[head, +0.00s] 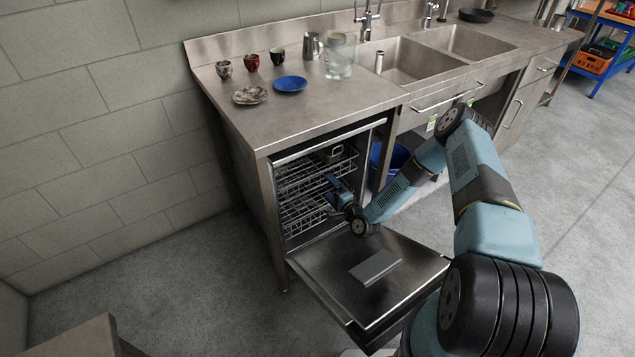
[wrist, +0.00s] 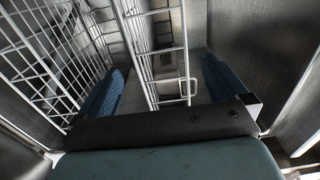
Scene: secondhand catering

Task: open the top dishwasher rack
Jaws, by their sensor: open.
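The dishwasher (head: 277,210) stands under the left end of the steel counter, its door (head: 400,262) folded down. The top wire rack (head: 292,172) sits inside the cavity, with a lower rack (head: 300,217) beneath it. My gripper (head: 336,188) is at the right part of the cavity opening, close to the front of the racks. In the wrist view, my gripper's two blue fingers (wrist: 162,88) are spread apart. White rack wires (wrist: 150,45), with a small wire loop, show between them; I cannot tell whether they touch. Part of the rack fronts is hidden behind my gripper.
A grey flat block (head: 375,267) shows on the open door's inner face. Cups, a brown plate (head: 250,95), a blue plate (head: 291,84) and a glass jug (head: 339,58) stand on the counter (head: 300,115). A blue bucket (head: 393,160) is under the sink, right of the dishwasher.

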